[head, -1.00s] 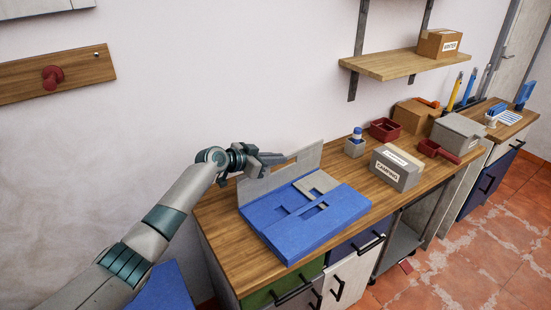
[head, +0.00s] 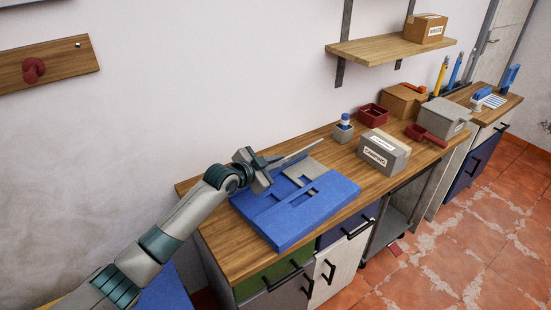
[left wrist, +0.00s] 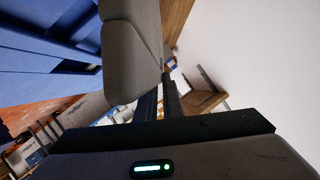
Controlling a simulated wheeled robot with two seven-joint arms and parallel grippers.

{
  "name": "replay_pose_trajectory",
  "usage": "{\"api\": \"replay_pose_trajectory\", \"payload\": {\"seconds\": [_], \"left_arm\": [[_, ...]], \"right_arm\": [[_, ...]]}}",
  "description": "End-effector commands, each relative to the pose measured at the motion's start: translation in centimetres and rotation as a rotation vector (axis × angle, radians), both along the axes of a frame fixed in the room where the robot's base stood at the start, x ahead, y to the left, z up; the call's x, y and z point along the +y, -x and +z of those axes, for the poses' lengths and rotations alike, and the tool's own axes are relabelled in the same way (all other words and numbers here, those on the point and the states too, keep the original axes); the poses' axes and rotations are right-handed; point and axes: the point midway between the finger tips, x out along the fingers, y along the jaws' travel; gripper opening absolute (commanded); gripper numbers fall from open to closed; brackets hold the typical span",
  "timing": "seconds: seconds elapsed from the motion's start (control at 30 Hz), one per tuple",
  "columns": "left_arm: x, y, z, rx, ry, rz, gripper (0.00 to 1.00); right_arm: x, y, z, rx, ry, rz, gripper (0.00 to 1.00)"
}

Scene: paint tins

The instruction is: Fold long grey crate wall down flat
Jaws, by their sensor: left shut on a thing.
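The crate (head: 290,238) is blue and low on the wooden worktop, with slotted blue panels lying flat on it. Its long grey wall (head: 303,150) shows almost edge-on in the head view as a thin strip, tilted above the crate's back side and not flat. My left gripper (head: 272,164) is shut on this wall near its left end and hides that end. A grey panel (head: 301,171) lies flat on the back of the crate. In the left wrist view the blue crate (left wrist: 45,40) fills the upper left; the grip itself is hard to make out there. My right gripper is out of view.
A grey labelled box (head: 383,157), a small grey holder (head: 343,132) with a blue-topped item and a red bin (head: 373,115) stand right of the crate. A wooden shelf (head: 392,46) hangs above. The worktop left of the crate is bare.

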Motion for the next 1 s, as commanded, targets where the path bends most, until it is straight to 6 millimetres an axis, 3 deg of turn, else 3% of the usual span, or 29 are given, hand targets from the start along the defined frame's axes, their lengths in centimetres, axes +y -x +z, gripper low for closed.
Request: {"api": "replay_pose_trajectory", "payload": {"seconds": [0.37,0.4,0.43,0.47,1.0], "left_arm": [[-0.25,0.33,-0.66,0.014,0.000,-0.002,0.00],[-0.23,0.33,-0.67,0.013,-0.001,-0.003,0.17],[-0.23,0.31,-0.65,0.013,-0.001,-0.003,0.24],[-0.22,0.30,-0.62,0.012,0.000,-0.002,0.25],[0.46,0.82,-0.11,0.007,0.001,-0.001,0.25]], "right_arm": [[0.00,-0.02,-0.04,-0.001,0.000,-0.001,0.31],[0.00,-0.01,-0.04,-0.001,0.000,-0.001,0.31],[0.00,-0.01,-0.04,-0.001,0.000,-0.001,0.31],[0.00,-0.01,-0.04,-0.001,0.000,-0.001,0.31],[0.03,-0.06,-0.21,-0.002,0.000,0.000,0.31]]}}
